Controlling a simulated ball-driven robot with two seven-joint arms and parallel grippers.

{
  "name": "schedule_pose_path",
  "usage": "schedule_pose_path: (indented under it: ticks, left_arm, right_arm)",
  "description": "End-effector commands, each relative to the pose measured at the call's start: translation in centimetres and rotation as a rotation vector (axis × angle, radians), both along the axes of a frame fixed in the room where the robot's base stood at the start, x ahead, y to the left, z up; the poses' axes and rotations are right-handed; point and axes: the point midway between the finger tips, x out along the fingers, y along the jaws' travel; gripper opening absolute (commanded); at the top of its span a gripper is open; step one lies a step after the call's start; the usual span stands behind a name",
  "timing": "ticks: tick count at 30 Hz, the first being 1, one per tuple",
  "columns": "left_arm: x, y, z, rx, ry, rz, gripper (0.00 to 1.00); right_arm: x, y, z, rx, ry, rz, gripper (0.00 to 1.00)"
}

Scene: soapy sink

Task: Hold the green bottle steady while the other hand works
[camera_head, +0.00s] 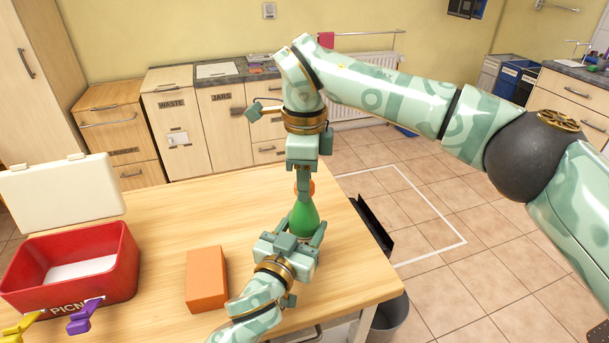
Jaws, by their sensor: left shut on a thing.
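The green bottle (304,218) stands upright near the right side of the wooden table. It has an orange cap (311,188). My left gripper (296,234) comes from below in the picture and is shut on the lower part of the bottle, hiding its base. My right gripper (303,191) points down from above, with its fingers at the orange cap. A finger covers the middle of the cap, so I cannot tell whether the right jaws grip it.
An orange block (206,279) lies left of my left gripper. A red picnic box (118,262) with an open white lid (60,194) is at the table's left, with yellow and purple clips on its front. A grey bin (391,319) stands beyond the table's right edge.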

Motion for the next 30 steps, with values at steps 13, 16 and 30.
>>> schedule_pose_path:
  ticks: [13,16,30]
  left_arm:
    - [-0.02,0.0,-0.05,0.001,0.001,0.0,0.0]
    - [-0.03,-0.01,-0.05,0.001,0.001,0.0,0.0]
    - [-0.05,-0.03,-0.05,0.001,0.001,-0.001,0.0]
  right_arm:
    - [0.08,-0.03,0.07,-0.001,-0.004,-0.221,0.04]
    - [0.1,-0.02,0.06,-0.001,-0.003,-0.506,0.04]
    - [0.12,0.0,-0.04,-0.002,-0.001,-1.551,0.04]
